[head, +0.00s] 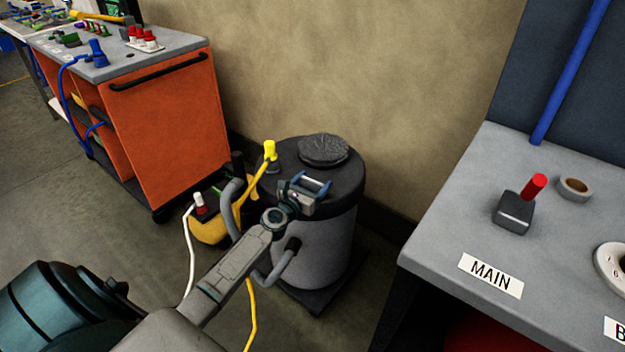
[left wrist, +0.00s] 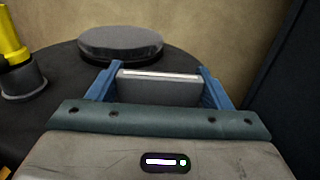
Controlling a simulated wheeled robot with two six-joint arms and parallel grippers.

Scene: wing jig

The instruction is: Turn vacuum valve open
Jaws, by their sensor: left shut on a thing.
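My left gripper (head: 312,186) is over the top of the grey drum (head: 325,245) with a black lid. It is shut on a grey block with a white stripe (left wrist: 158,90), seen between its blue fingers in the left wrist view. The lower part of the block is hidden, so I cannot tell whether it is fixed to the drum. A yellow-topped fitting (head: 270,151) stands upright on the lid, to the left of the gripper. No label marks the vacuum valve. My right gripper is not in view.
A round dark cap (head: 323,150) sits on the lid behind the gripper. Grey hoses (head: 228,205) run at the drum's left. At right, a grey bench (head: 440,225) holds a red-handled block (head: 515,210) beside a MAIN label. An orange cart (head: 170,125) stands at left.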

